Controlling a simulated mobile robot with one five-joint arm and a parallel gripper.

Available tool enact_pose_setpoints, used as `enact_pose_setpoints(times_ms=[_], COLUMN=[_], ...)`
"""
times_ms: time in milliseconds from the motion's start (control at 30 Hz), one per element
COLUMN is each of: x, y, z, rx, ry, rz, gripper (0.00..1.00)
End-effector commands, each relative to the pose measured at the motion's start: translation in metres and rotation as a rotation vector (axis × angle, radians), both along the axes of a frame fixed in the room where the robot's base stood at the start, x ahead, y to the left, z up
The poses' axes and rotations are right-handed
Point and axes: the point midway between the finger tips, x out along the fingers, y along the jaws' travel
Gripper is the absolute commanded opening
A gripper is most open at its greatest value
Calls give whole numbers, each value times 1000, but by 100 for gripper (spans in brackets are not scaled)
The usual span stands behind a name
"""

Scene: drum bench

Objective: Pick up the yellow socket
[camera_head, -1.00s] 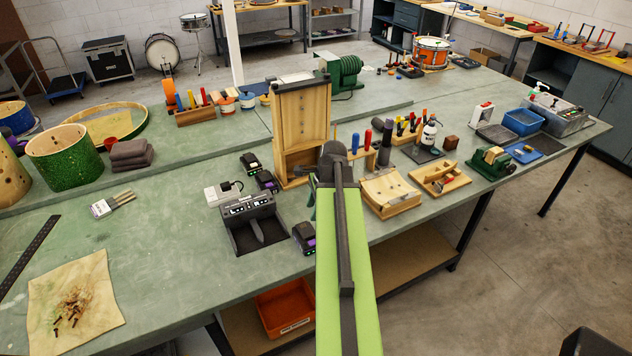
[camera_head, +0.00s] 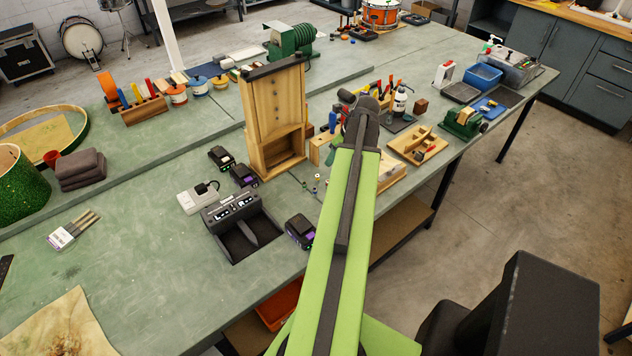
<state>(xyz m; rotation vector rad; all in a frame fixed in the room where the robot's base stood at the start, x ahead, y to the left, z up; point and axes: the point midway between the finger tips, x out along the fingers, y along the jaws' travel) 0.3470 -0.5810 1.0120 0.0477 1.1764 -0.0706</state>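Several tiny coloured pieces stand on the green bench beside the tall wooden box, just left of my arm. One with a yellowish top (camera_head: 317,178) may be the yellow socket, but it is too small to be sure. My green arm link reaches up from the bottom middle to a dark joint over the bench. My gripper cannot be made out; it seems hidden behind the arm. Part of the bench behind the arm is also hidden.
The tall wooden box (camera_head: 274,120) stands left of the arm. A dark charger dock (camera_head: 240,228) and black battery packs (camera_head: 300,231) lie nearer. A wooden tray (camera_head: 418,146) and a green tape dispenser (camera_head: 462,122) are at right. The left-middle bench (camera_head: 150,240) is mostly clear.

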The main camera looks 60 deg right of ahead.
Motion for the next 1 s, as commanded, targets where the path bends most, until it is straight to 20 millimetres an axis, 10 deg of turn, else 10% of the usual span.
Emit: enact_pose_setpoints(times_ms=[333,1000], x=[38,71], y=[4,6], z=[-82,-135], rx=[-1,0], ry=[1,1], rz=[15,18], gripper=[39,39])
